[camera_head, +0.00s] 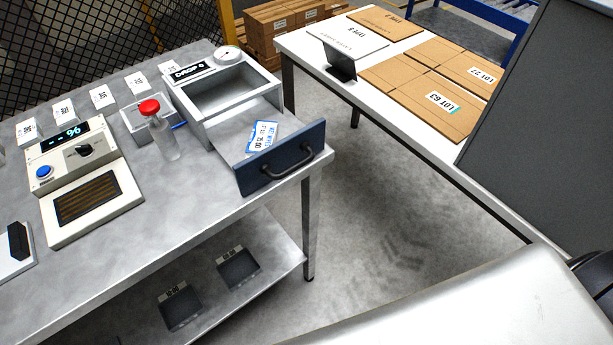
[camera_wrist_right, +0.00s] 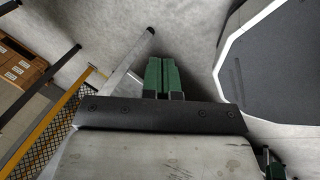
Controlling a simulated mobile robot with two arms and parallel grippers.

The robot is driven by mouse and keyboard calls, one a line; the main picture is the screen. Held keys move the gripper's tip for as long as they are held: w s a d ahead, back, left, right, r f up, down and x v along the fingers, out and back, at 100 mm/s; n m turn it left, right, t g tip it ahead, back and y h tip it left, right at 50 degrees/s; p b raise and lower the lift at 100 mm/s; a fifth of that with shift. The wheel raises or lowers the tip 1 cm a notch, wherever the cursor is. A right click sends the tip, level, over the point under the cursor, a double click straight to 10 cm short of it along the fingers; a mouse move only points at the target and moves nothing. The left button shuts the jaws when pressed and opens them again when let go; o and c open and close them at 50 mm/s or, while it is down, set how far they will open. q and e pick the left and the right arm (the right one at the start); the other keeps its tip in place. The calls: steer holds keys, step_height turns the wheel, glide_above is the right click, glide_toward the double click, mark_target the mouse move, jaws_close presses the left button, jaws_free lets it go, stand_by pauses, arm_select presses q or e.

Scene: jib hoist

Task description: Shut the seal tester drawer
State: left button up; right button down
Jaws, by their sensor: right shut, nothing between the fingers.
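The seal tester (camera_head: 217,88) is a grey box with a round gauge on the bench's right end. Its drawer is pulled out toward the bench edge. The drawer has a dark blue front (camera_head: 283,157) with a black bar handle (camera_head: 288,166). A pouch with a blue and white label (camera_head: 262,137) lies in the drawer. My right gripper (camera_wrist_right: 161,66) shows in the right wrist view, its green fingers together and empty over bare floor, apart from the drawer. It is not visible in the head view.
A white table (camera_head: 300,44) with cardboard pieces stands at right. Grey floor (camera_head: 385,215) lies clear between them. A large dark panel (camera_head: 550,130) rises at right.

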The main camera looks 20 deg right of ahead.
steer(key=w+r+n+t, duration=0.3)
steer(key=w+r+n, duration=0.4)
steer(key=r, duration=0.2)
steer(key=w+r+n+t, duration=0.3)
steer(key=w+r+n, duration=0.4)
steer(key=r, duration=0.3)
steer(key=s+a+r+n+t+y, duration=0.15)
steer(key=a+r+n, duration=0.3)
steer(key=r, duration=0.45)
steer(key=a+r+n+t+y+b, duration=0.1)
steer(key=a+r+n+t+y, duration=0.2)
steer(key=r+n, duration=0.45)
steer(key=a+r+n+t+y, duration=0.1)
steer(key=a+r+n+y, duration=0.3)
steer(key=r, duration=0.6)
arm_select(q)
step_height(320, 180, up, 3)
steer(key=p, duration=0.4)
steer(key=shift+s+d+f, duration=0.1)
steer(key=shift+d, duration=0.05)
arm_select(e)
steer(key=w+a+h, duration=0.2)
steer(key=w+a, duration=0.3)
steer(key=w, duration=0.7)
steer(key=shift+w+m, duration=0.25)
steer(key=shift+m, duration=0.05)
steer(key=shift+f, duration=0.1)
